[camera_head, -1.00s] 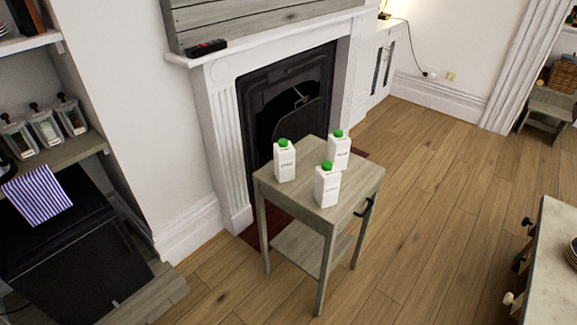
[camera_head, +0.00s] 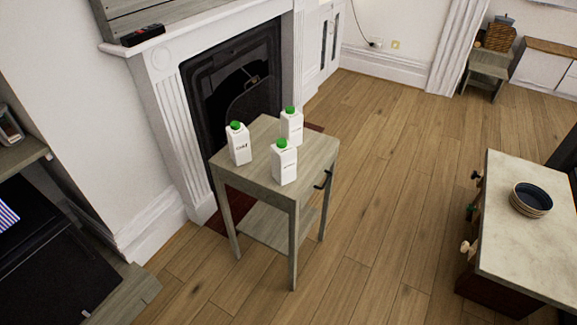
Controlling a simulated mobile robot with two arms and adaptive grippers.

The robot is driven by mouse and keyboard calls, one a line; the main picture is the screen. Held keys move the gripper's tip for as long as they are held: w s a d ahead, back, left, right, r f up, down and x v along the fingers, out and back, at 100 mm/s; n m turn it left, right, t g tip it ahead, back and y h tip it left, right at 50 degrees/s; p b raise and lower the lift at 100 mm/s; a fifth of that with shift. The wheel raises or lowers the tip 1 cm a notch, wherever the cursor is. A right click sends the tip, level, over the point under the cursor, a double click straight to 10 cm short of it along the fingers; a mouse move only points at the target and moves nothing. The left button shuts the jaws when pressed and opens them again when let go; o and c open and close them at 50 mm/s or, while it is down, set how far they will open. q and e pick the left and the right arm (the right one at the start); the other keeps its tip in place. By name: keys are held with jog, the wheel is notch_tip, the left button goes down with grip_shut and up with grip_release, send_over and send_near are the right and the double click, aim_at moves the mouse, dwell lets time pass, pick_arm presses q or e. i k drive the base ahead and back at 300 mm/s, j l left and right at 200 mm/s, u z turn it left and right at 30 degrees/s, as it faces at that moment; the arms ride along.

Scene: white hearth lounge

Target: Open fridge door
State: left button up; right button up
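A black box-shaped appliance (camera_head: 55,245) is at the left edge of the head view, on a low grey wooden shelf. It is cut off by the frame, and I cannot tell for sure whether it is the fridge. Its visible front looks shut. A small pale mark sits low on that front. A blue and white striped cloth (camera_head: 7,217) lies on it, mostly out of frame. Neither of my grippers is in view.
A small grey wooden table (camera_head: 318,160) with a dark handle bears three white cartons (camera_head: 284,165) with green caps. Behind it is a white fireplace (camera_head: 170,130). A pale-topped cabinet (camera_head: 510,245) with a dark bowl (camera_head: 531,198) stands right. Wooden floor between is clear.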

aim_at(58, 274)
jog(key=u, duration=0.45)
jog(key=j+u, duration=0.15)
jog(key=u, duration=0.8)
jog(key=j+u, duration=0.1)
jog(key=u, duration=0.35)
